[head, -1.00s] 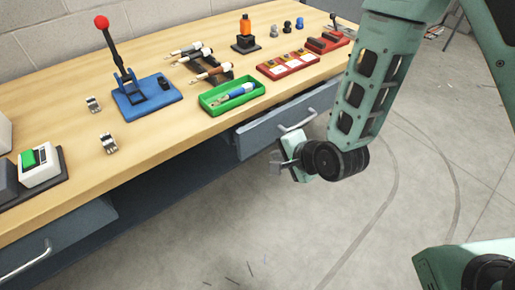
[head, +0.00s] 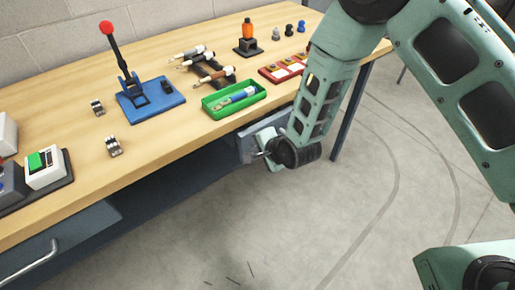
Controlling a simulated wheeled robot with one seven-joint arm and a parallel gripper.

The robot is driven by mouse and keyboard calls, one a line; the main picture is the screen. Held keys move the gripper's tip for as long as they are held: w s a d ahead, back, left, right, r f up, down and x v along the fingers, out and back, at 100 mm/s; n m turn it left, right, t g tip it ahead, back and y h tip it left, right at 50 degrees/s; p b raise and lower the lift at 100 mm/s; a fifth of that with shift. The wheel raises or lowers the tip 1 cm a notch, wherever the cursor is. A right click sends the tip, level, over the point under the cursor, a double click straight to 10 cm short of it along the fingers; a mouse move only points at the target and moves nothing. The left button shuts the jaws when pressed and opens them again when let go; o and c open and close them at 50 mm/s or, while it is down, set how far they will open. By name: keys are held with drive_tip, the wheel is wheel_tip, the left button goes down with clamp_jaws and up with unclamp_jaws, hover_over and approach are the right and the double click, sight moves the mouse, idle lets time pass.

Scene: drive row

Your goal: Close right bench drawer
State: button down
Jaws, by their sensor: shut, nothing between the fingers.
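The right bench drawer (head: 247,146) is a grey-blue front under the wooden bench top, right of the middle in the head view. Only its left part shows clearly; my arm hides the rest, and I cannot make out its handle. I cannot tell whether it is fully in or still stands out a little. My gripper (head: 261,150) is shut and empty, close in front of the drawer face. Whether it touches the face is not clear.
A left drawer (head: 85,228) with a bar handle shows at lower left. A bench leg (head: 347,115) stands right of my forearm. The floor in front is clear.

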sight(252, 140)
drive_tip(key=w+a, duration=0.1)
drive_tip(key=w+b, duration=0.1)
drive_tip(key=w+a+b, duration=0.1)
drive_tip(key=w, duration=0.1)
drive_tip(key=shift+a+f, duration=0.1)
drive_tip(key=shift+a, duration=0.25)
drive_tip(key=shift+w+a+r, duration=0.15)
drive_tip(key=shift+a+r, duration=0.05)
drive_tip(key=shift+r, duration=0.1)
